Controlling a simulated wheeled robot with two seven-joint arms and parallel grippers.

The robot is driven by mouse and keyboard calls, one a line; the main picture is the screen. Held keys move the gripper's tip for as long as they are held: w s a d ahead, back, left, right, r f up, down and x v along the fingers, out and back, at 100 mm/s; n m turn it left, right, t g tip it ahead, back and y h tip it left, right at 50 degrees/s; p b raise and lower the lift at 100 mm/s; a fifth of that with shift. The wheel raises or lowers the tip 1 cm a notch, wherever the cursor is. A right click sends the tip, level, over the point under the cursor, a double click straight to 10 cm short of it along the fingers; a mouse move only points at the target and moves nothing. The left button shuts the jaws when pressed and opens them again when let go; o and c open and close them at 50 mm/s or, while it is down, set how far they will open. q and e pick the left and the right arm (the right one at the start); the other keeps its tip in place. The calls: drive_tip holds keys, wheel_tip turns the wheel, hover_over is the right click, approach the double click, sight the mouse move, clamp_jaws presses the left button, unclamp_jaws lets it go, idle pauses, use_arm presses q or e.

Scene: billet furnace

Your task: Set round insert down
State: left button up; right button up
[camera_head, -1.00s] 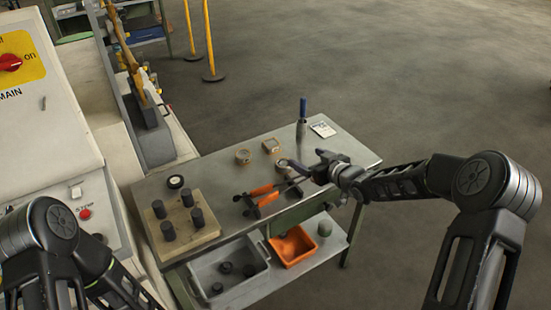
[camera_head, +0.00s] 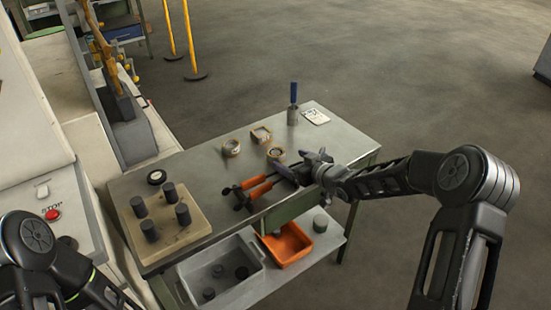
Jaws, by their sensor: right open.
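A round insert (camera_head: 276,153), a small ring with a tan rim and dark middle, sits on the metal table (camera_head: 205,185). It is just beyond the fingertips of my right gripper (camera_head: 288,171). The right gripper is open and low over the table; a small gap seems to separate it from the insert. Another round ring (camera_head: 231,147) lies to the left, and a squarish insert (camera_head: 261,135) lies behind. My left arm shows at the lower left, but its gripper is out of view.
A blue-handled tool (camera_head: 293,105) stands behind, beside a white card (camera_head: 315,116). A board (camera_head: 165,233) with several black cylinders is at left. A grey bin (camera_head: 184,292) and an orange bin (camera_head: 287,250) sit on the lower shelf.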

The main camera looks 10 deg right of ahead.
sight(275, 151)
drive_tip(key=shift+x, duration=1.3)
drive_tip(key=shift+w+a+p, duration=0.2)
drive_tip(key=shift+w+p, duration=0.2)
drive_tip(key=shift+w, duration=0.05)
drive_tip(key=p+x, duration=0.1)
drive_tip(key=x, duration=0.3)
drive_tip(key=shift+w, duration=0.15)
drive_tip(key=shift+c, duration=0.4)
